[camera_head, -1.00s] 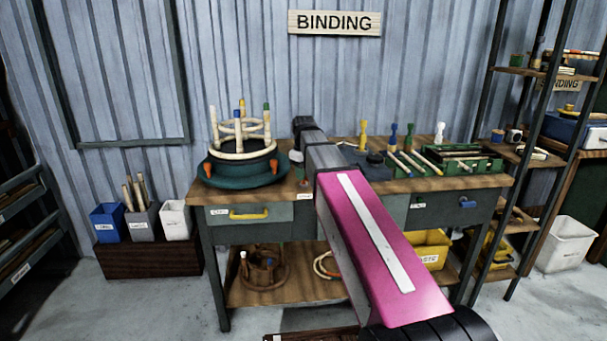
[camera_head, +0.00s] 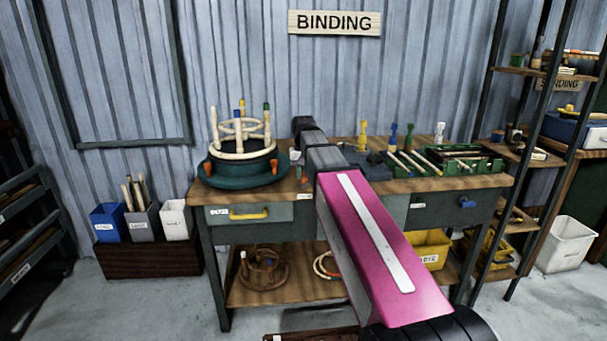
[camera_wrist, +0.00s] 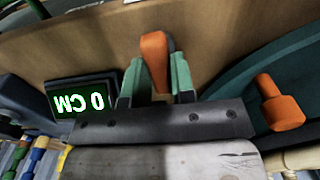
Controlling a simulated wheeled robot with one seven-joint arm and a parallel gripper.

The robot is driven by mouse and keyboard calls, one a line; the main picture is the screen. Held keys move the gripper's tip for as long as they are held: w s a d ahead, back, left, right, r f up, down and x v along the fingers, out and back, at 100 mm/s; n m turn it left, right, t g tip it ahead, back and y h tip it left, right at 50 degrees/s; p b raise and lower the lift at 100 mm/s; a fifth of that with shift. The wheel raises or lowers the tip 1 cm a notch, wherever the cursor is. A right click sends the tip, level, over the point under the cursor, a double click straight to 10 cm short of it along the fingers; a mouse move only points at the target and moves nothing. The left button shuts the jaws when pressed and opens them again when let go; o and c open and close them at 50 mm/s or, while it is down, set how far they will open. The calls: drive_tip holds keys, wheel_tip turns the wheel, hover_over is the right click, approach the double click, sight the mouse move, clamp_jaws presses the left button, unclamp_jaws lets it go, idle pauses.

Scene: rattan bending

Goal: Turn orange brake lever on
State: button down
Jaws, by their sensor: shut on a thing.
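The orange brake lever (camera_wrist: 155,50) stands between the two green fingers of my gripper (camera_wrist: 155,78) in the wrist view. The fingers are shut on it, and its rounded orange end shows beyond them. In the head view my pink arm reaches to the bench and hides much of the place where the gripper works. The green turntable (camera_head: 225,178) stands on the bench to the left of my arm, with a round cane frame on it. An orange knob (camera_wrist: 280,103) on the turntable shows to the right of the gripper in the wrist view.
A display reading 0 CM (camera_wrist: 83,101) sits left of the fingers in the wrist view, upside down. The wooden bench (camera_head: 400,186) carries a green rack (camera_head: 465,165) and several coloured-handled tools at the right.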

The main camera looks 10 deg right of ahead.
sight(304, 174)
idle(0.5)
drive_tip(key=c, duration=1)
unclamp_jaws()
drive_tip(key=shift+o, duration=0.2)
wheel_tip(304, 174, up, 11)
drive_tip(key=shift+f, duration=0.1)
